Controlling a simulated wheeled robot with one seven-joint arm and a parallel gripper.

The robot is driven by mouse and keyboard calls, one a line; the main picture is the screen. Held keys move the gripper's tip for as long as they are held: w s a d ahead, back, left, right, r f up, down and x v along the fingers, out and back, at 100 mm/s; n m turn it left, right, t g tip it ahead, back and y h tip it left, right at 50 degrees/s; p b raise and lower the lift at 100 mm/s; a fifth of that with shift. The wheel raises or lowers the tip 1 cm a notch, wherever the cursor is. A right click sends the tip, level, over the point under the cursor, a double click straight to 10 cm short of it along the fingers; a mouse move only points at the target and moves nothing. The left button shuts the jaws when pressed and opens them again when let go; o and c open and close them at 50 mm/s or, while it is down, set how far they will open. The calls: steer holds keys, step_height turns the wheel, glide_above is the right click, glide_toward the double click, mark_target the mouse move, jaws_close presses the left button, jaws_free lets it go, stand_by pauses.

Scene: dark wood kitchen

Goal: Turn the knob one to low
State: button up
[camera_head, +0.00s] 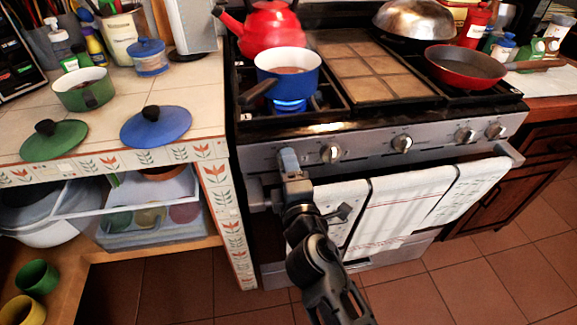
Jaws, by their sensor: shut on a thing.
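My gripper (288,158) is at the left end of the stove's front panel (365,148). It is shut at the place of the leftmost knob, which it hides, so the knob's angle cannot be seen. Another knob (330,152) is just right of my gripper, and more knobs sit further right along the panel. A blue flame (290,104) burns under the blue pot (287,72) on the front left burner.
A red kettle (268,30) stands behind the pot. A red pan (465,65) sits on the right burner. White towels (390,215) hang from the oven handle below the knobs. A tiled counter (100,112) with lids adjoins at left.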

stand_by(0.5)
steer(key=o, duration=1.1)
steer(key=shift+c, duration=0.2)
steer(key=v, duration=0.8)
steer(key=s+d+f+m+g+h, duration=0.1)
steer(key=s+d+f+m, duration=0.1)
steer(key=s+d+m, duration=0.6)
steer(key=s+d+f+m+g+h, duration=0.1)
steer(key=s+d+f+m, duration=0.15)
steer(key=s+d, duration=0.7)
steer(key=s+d+r+m+h, duration=0.1)
steer(key=s+d+r+m, duration=0.1)
steer(key=s, duration=0.5)
steer(key=s+d+r+m+h, duration=0.1)
steer(key=s+d+r+m, duration=0.1)
steer(key=s+r+m, duration=0.3)
steer(key=s+d+r+m+h+p, duration=0.1)
steer(key=s+d+r+m, duration=0.1)
steer(key=s, duration=0.7)
steer(key=shift+r+m+g, duration=0.3)
steer(key=shift+r+m, duration=0.45)
steer(key=shift+r, duration=0.1)
